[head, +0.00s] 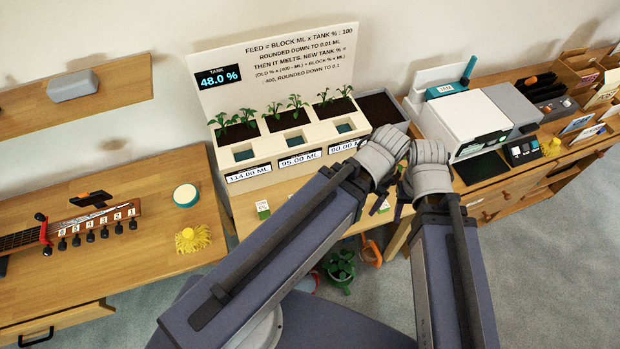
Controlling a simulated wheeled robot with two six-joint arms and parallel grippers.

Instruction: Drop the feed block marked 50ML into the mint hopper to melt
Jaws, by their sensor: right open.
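The feeding planter (290,150) stands on the middle table, with plants and three square hopper openings along its front. The labels below read 114.00 ML, 95.00 ML and a partly covered 90. I cannot read which hopper is mint. Small white and green blocks (263,210) lie on the table in front; their marks are too small to read, so I cannot pick out the 50ML one. My right gripper (403,190) is open, low over the table's front right, largely behind its wrist.
A sign behind the planter (300,65) gives the feed rule; the tank display (218,76) reads 48.0 %. A dark soil tray (383,110) sits right of the planter. A printer-like machine (465,120) stands on the right desk. A guitar neck and yellow tassel (192,239) lie on the left table.

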